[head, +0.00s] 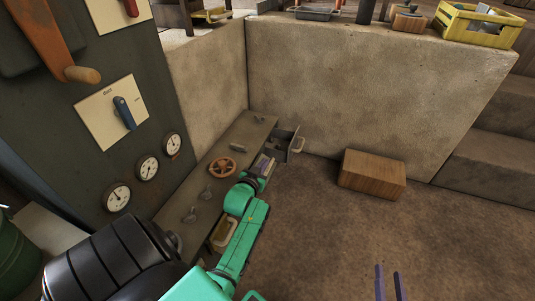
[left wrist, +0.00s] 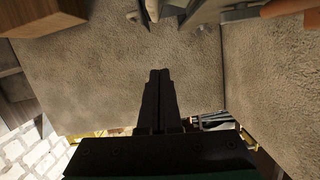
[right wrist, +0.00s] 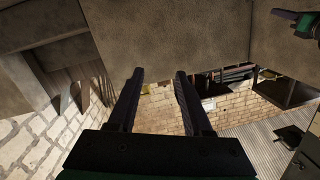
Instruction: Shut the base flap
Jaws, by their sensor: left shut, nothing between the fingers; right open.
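The base is a long low grey box (head: 190,190) at the foot of the panel. A dark grey flap (head: 292,152) with a cream handle (head: 299,144) stands out from its far end, swung open. My left gripper (head: 266,163) is beside the base's front, just left of the flap; its fingers are small here and partly merge with the base. The left wrist view shows its two fingers (left wrist: 157,75) together and empty. My right gripper (head: 390,284) is low at the bottom right, open and empty, far from the flap; its fingers are apart in the right wrist view (right wrist: 158,75).
A handwheel (head: 222,167) and small levers sit on the base top. Another cream handle (head: 224,234) shows at the base's near front, partly behind my left arm. A wooden box (head: 371,174) stands on the floor right of the flap, near the concrete wall (head: 360,95). Floor between is clear.

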